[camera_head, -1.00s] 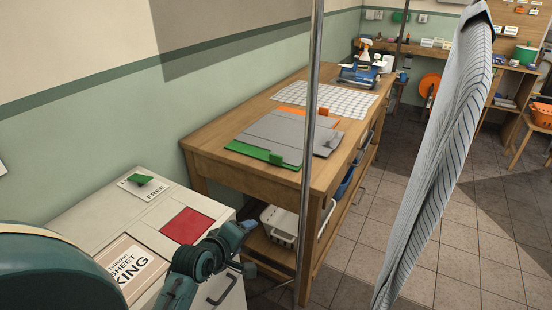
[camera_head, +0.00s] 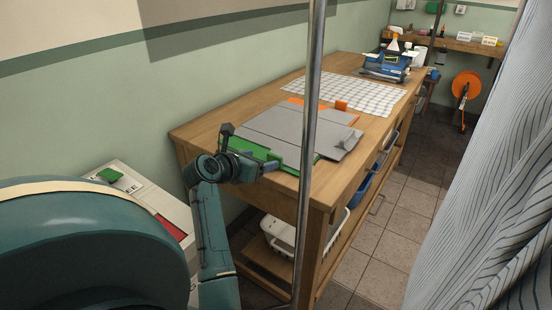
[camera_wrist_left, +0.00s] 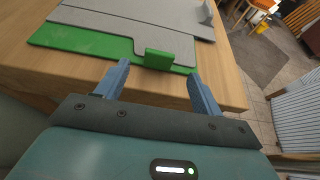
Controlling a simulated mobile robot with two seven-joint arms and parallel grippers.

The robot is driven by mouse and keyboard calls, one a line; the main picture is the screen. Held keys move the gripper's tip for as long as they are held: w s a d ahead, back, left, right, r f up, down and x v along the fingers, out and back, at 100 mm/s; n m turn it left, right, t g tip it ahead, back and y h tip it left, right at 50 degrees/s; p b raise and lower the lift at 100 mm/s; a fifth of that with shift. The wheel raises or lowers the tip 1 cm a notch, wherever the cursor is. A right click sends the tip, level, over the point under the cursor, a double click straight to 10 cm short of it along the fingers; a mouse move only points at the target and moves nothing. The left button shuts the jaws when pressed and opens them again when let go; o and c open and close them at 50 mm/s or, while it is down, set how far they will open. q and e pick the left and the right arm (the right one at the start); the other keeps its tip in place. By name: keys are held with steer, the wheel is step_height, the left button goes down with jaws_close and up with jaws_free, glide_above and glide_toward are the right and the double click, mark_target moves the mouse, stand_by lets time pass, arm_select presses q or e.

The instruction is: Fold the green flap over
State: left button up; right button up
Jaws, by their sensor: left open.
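The green flap (camera_head: 250,149) is on the near edge of a grey folding board (camera_head: 290,124) on the wooden table, partly hidden by my left gripper in the head view. In the left wrist view the green flap (camera_wrist_left: 88,40) lies flat along the board's near edge, with an upright green tab (camera_wrist_left: 158,60). My left gripper (camera_head: 249,150) is at the flap's near side. In the left wrist view its fingers (camera_wrist_left: 157,73) are spread, one to each side of the tab, with nothing clamped between them. My right gripper is not in view.
A metal pole (camera_head: 311,140) stands in front of the table. An orange flap (camera_head: 341,105) is on the board's far side, with a checked cloth (camera_head: 360,94) beyond. A striped cloth (camera_head: 500,190) hangs at right. A white cabinet (camera_head: 150,195) stands at left.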

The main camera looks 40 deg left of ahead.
mark_target(273, 157)
arm_select(q)
steer(key=b+x, duration=0.1)
steer(key=x, duration=0.7)
steer(key=shift+w+f, duration=0.1)
steer(key=shift+w, duration=0.05)
